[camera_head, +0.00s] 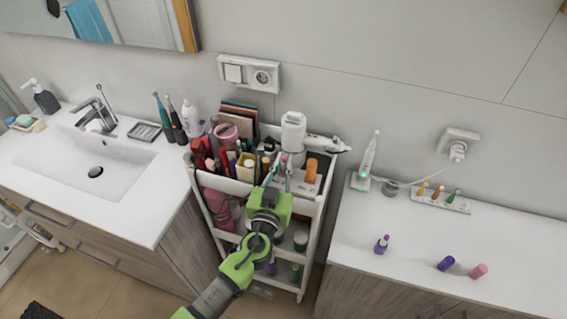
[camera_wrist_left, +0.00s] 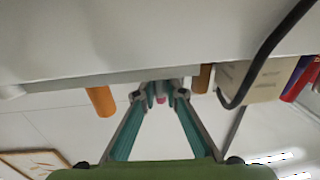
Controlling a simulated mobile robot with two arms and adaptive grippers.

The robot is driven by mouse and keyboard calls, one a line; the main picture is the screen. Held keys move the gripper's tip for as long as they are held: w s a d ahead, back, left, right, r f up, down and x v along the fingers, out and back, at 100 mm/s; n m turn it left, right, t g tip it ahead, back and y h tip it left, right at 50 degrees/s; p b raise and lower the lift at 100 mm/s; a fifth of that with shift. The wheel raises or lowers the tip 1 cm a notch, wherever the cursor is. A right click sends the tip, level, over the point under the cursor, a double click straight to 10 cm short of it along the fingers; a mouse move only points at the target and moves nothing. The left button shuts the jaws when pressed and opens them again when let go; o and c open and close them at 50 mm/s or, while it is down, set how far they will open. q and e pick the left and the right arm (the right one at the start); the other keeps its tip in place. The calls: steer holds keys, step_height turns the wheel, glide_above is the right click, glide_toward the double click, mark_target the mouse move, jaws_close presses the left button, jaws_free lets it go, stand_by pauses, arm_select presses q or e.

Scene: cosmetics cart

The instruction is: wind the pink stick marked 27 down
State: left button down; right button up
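In the head view my left gripper (camera_head: 279,170) reaches down over the white cart, its fingers close together at the cart's top tray. In the left wrist view, which looks upside down, the left fingertips (camera_wrist_left: 160,95) are closed in on a slim stick. A small pink tip (camera_wrist_left: 160,100) shows between them. The rest of this pink stick is hidden by the fingers, and no number can be read. An orange stick (camera_head: 311,171) stands just right of the gripper; it also shows in the left wrist view (camera_wrist_left: 101,101). My right gripper is out of view.
The cart's top (camera_head: 320,208) is crowded with bottles and brushes left of the gripper. A white hair dryer (camera_head: 293,132) stands behind. A sink (camera_head: 85,160) is left.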

arm_select(q)
steer(key=shift+a+f+m+h+b, duration=0.1)
steer(key=shift+f+m+h+b, duration=0.2)
steer(key=shift+m+h+b, duration=0.35)
steer(key=shift+m+g+h+b, duration=0.3)
steer(key=shift+g+h, duration=0.2)
steer(key=shift+h, duration=0.25)
steer(key=shift+r+m+g+h, duration=0.2)
steer(key=shift+m+g+h, duration=0.2)
steer(key=shift+m+h, duration=0.45)
steer(key=c, duration=2.4)
jaws_free()
steer(key=shift+o, duration=0.2)
steer(key=v, duration=1.2)
